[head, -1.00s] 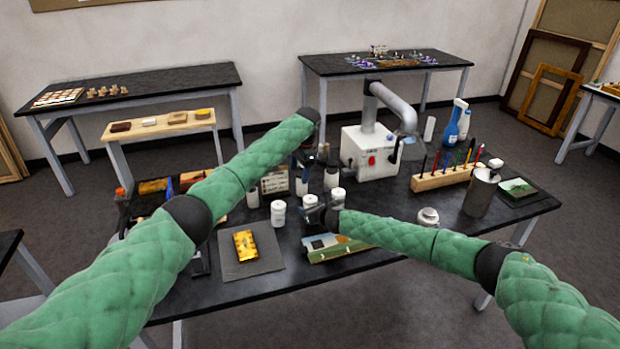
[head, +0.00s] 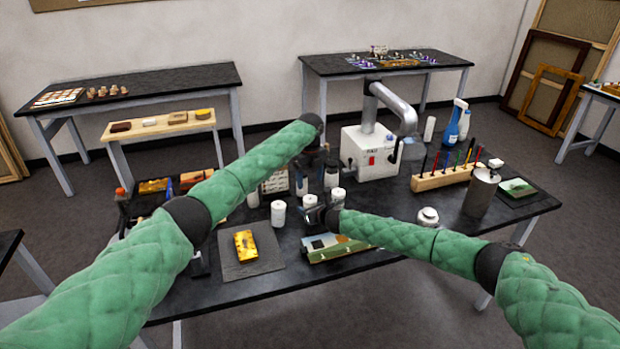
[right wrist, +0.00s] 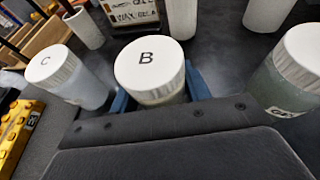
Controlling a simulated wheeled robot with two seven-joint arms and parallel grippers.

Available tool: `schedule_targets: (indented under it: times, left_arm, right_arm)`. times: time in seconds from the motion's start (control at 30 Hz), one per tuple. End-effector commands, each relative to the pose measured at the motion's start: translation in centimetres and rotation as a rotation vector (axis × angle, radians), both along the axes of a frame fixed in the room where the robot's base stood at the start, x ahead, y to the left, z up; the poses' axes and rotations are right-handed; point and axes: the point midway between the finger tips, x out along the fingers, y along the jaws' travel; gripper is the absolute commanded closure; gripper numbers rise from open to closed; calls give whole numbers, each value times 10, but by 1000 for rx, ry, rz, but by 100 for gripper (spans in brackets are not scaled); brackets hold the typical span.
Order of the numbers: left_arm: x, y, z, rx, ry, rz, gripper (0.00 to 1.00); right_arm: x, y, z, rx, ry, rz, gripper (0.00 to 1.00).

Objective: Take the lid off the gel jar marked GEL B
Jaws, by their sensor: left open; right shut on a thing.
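The GEL B jar (right wrist: 160,85) is in the middle of the right wrist view, with its white lid (right wrist: 148,60) marked B sitting on top. In the head view it is the middle one of three white-lidded jars (head: 309,200). My right gripper (head: 320,213) is shut on the jar, its blue fingers (right wrist: 158,98) on either side of the body below the lid. My left gripper (head: 314,162) is open above and behind the jar, apart from it. Its fingertips are hard to make out in the head view.
The jar marked C (right wrist: 72,78) stands left of jar B, and another gel jar (right wrist: 298,75) stands right. White bottles and a label card (head: 274,181) stand behind. A white machine (head: 370,152) is back right. A painted panel (head: 330,247) lies in front.

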Motion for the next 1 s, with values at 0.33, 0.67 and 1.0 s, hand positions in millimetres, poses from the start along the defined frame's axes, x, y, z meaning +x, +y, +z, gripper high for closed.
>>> schedule_targets:
  times: [0.33,0.67,1.0]
  left_arm:
    - [1,-1,0,-3,-5,-294,35]
    - [0,-1,-26,-2,-2,-319,35]
    - [1,-1,-69,-1,-4,-318,35]
  right_arm:
    - [0,0,1,1,-1,0,100]
    - [0,0,0,0,0,0,100]
    - [0,0,1,1,-1,0,100]
